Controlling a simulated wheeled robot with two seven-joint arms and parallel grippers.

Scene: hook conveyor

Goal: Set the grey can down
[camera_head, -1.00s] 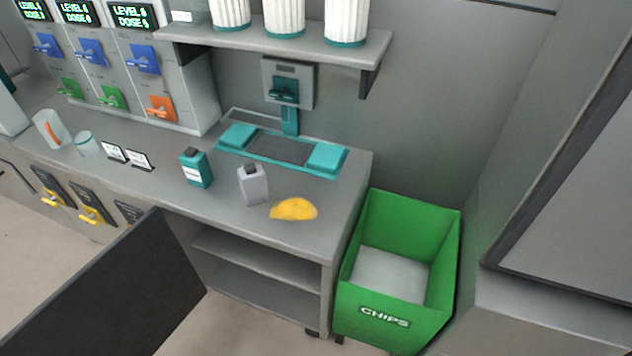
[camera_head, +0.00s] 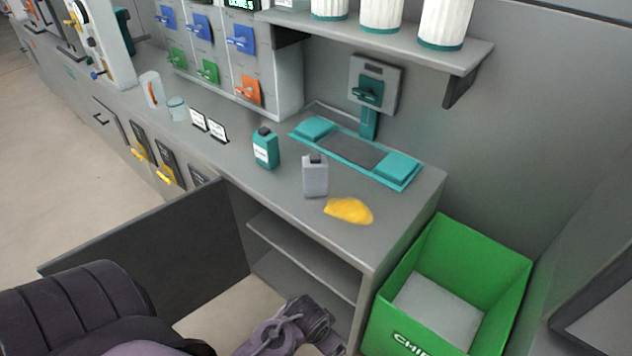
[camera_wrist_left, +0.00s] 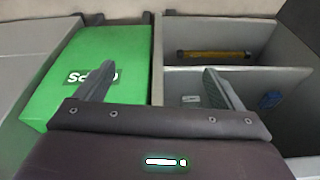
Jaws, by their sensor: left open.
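The grey can (camera_head: 315,178) stands upright on the grey counter (camera_head: 290,215), between a teal bottle (camera_head: 265,150) and a yellow cloth (camera_head: 349,210). Nothing is holding it. My left arm comes in low at the bottom of the head view, in front of the open cabinet and below the counter top. My left gripper (camera_wrist_left: 160,68) shows in the left wrist view with its two fingers wide apart and nothing between them. The can is not visible in that view. My right gripper is in neither view.
A green chips bin (camera_head: 400,290) stands right of the counter. An open cabinet door (camera_head: 150,250) juts out at left. A teal-padded stand (camera_head: 355,150) sits behind the can, below a shelf (camera_head: 400,45) of white canisters. A yellow-brown rod (camera_wrist_left: 213,55) lies in the cabinet.

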